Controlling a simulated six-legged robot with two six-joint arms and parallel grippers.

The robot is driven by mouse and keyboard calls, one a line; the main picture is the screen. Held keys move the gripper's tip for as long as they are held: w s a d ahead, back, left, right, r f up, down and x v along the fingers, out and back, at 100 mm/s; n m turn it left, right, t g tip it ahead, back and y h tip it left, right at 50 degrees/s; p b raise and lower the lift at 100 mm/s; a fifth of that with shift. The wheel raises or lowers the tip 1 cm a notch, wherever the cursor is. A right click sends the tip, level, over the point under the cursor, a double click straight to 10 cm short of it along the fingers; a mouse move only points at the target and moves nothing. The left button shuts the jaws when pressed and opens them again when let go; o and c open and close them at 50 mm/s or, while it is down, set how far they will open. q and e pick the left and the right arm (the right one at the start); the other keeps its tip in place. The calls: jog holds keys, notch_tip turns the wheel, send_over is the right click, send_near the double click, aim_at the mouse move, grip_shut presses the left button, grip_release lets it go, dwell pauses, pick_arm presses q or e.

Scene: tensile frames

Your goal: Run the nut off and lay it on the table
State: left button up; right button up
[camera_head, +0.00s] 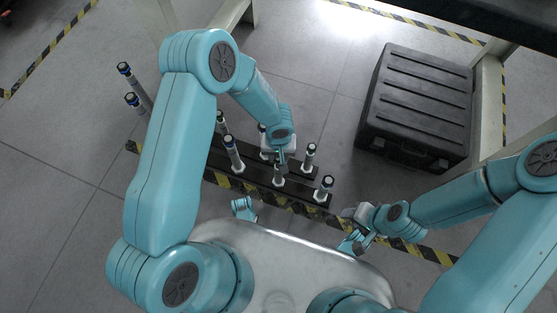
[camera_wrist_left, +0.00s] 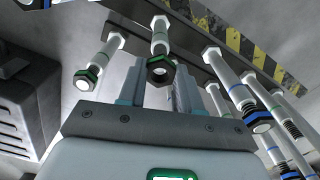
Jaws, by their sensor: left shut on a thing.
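Several upright white rods with dark nuts and blue or green bands stand on dark rails (camera_head: 255,184) ahead of me. My left gripper (camera_head: 281,163) is down among them, over a rod (camera_head: 278,181) near the middle. In the left wrist view, a dark hex nut with a green band (camera_wrist_left: 160,70) sits on the end of a rod (camera_wrist_left: 160,40), between the fingers. The gripper is shut on this nut, though the finger contact is partly hidden. My right gripper (camera_head: 360,226) is apart from the rods, to their lower right. Its finger opening is too small to judge.
Neighbouring rods (camera_head: 232,153) (camera_head: 310,157) (camera_head: 324,188) stand close around the left gripper. Two taller rods (camera_head: 135,84) (camera_head: 136,104) rise at the left. A black ribbed case (camera_head: 420,105) sits on the floor to the right. Yellow-black tape crosses the floor.

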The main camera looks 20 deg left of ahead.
pick_arm(q)
jog(key=shift+r+p, duration=1.1)
jog(key=shift+r, duration=1.45)
